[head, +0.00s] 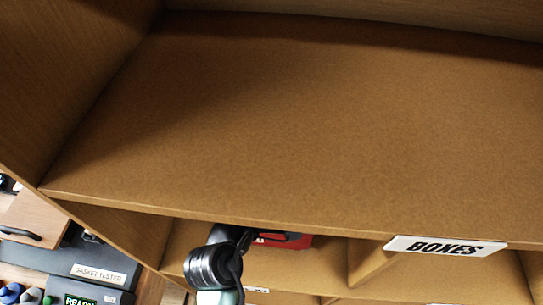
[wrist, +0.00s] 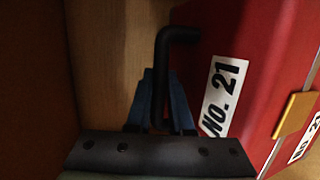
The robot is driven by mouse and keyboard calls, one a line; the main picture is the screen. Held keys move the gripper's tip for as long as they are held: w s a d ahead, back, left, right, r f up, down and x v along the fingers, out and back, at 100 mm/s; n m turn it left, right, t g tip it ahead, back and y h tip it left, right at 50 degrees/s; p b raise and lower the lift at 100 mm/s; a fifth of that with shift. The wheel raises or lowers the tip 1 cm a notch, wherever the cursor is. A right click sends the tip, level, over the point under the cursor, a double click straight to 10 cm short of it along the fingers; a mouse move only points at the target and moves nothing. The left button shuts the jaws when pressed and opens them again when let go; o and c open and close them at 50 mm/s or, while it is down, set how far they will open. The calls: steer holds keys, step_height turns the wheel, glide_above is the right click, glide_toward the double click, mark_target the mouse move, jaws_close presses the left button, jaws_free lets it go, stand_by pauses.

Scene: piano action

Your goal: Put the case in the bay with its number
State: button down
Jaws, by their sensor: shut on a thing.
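The red case (wrist: 260,60) fills the right of the wrist view. It has white labels reading "NO. 21", a yellow clasp and a black handle. My gripper (wrist: 160,100) is shut on the black handle, its blue fingers on either side of it. In the head view a part of the red case (head: 292,241) shows under the front edge of the upper shelf, inside a left bay (head: 190,240), beside my gripper (head: 245,238). Most of the case is hidden by the shelf. A small white label (head: 257,289) below this bay is too small to read.
The wide upper shelf (head: 300,130) is bare. An upright divider (head: 372,262) stands right of the case, and a "BOXES" sign (head: 445,246) hangs on the shelf edge. Left of the shelving are a "GASKET TESTER" (head: 98,272) and several bottles. A wooden wall (wrist: 30,90) stands left in the wrist view.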

steer(key=shift+w+f+p, duration=0.25)
steer(key=shift+f+p, duration=0.05)
steer(key=shift+f, duration=0.45)
steer(key=c, duration=1.1)
jaws_free()
steer(key=shift+s+f, duration=0.1)
steer(key=shift+f, duration=0.1)
steer(key=o, duration=0.3)
steer(key=shift+r, duration=0.15)
steer(key=shift+s+a, duration=0.2)
steer(key=shift+s, duration=0.1)
steer(key=b+v, duration=0.3)
steer(key=v, duration=0.8)
steer(key=shift+s, duration=0.15)
steer(key=shift+a, duration=0.1)
